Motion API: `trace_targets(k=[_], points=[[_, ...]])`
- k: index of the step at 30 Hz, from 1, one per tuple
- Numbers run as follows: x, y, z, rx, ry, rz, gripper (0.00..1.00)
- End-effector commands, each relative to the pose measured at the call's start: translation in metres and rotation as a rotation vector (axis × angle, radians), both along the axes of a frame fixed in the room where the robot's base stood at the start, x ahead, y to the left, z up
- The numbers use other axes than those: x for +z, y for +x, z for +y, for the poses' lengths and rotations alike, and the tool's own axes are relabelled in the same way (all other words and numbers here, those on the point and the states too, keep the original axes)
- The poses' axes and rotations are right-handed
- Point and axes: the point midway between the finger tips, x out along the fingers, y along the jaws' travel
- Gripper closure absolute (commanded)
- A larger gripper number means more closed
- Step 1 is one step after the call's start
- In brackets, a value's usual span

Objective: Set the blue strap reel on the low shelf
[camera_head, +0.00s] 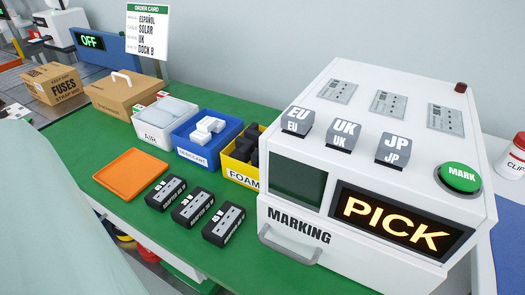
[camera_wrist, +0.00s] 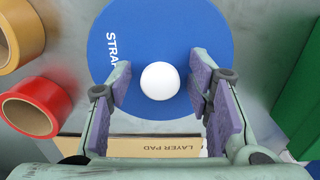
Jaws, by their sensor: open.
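The blue strap reel (camera_wrist: 215,35) shows in the wrist view as a large blue disc with a white round hub (camera_wrist: 160,81) and white lettering, partly cut off, reading "STRA". My gripper (camera_wrist: 160,88) is open, with its purple-padded fingers on either side of the white hub. The fingers overlap the disc in the picture; I cannot tell whether they touch the hub. My gripper does not show in the head view. I cannot make out the reel or the low shelf for certain in the head view.
In the wrist view, a yellow tape roll (camera_wrist: 38,30) and a red tape roll (camera_wrist: 57,97) lie left of the reel. A layer pad (camera_wrist: 120,148) lies below it. The head view shows a green bench (camera_head: 90,143) with a marking machine (camera_head: 300,90), bins and an orange tray (camera_head: 131,175).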

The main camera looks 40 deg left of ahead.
Motion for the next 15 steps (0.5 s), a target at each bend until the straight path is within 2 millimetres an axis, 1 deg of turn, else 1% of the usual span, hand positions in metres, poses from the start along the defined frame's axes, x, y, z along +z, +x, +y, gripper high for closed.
trace_targets(k=[5,15], points=[[0.018,0.001,0.000,-0.001,0.002,-0.001,0.54],[0.090,0.001,0.000,-0.002,0.002,-0.001,0.54]])
